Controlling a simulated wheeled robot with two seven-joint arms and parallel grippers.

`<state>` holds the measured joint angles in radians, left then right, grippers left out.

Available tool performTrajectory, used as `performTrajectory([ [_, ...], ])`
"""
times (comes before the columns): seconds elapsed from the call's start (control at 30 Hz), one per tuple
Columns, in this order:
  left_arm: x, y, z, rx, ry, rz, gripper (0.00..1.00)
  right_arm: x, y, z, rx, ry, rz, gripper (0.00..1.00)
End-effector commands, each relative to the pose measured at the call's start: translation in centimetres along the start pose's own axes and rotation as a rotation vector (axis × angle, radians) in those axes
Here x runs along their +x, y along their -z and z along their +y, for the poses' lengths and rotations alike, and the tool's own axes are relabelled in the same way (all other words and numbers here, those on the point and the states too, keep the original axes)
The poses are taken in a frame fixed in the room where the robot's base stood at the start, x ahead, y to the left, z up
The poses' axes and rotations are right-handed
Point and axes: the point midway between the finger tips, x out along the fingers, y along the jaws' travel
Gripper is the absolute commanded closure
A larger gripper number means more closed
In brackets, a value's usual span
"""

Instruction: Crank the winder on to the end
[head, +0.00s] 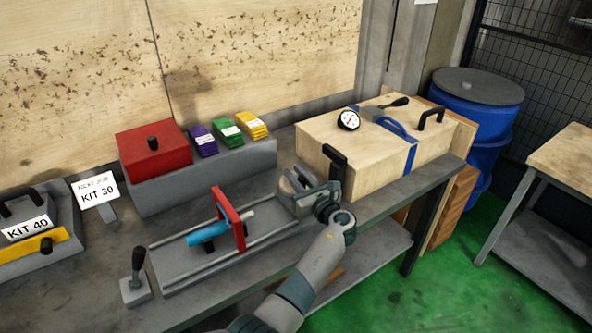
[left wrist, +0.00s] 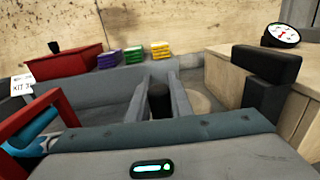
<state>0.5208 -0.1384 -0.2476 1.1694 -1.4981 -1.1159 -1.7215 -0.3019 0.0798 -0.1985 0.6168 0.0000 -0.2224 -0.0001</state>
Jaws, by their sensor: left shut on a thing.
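The winder (head: 284,203) is a grey block at the right end of a railed bed (head: 180,277) on the bench. My left gripper (head: 299,182) is over it, with the arm coming up from below. In the left wrist view, the gripper's two grey fingers stand either side of a black knob (left wrist: 158,101), apparently the crank's grip, and are shut on it. The crank arm is hidden. A red upright frame (head: 229,218) with a light blue cylinder (head: 207,232) stands midway on the bed. My right gripper is not in view.
A wooden case (head: 385,150) with a dial gauge (head: 348,119) and black handles stands just right of the winder. Behind are a red box (head: 154,148) and purple, green and yellow packs. A black lever (head: 137,262) stands at the bed's left end.

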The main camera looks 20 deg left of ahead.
Motion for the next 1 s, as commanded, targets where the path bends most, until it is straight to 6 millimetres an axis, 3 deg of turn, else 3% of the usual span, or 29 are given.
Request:
performTrajectory([
  [0.03, 0.1, -0.6, 0.2, 0.002, 0.023, 0.0, 1.0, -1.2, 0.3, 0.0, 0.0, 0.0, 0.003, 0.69],
  [0.5, 0.8, -0.6, 0.5, 0.006, 0.399, -0.003, 1.0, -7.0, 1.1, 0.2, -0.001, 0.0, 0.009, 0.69],
  [1.0, 1.4, -0.1, 0.2, 0.002, 0.756, -0.002, 1.0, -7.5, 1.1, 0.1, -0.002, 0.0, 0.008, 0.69],
])
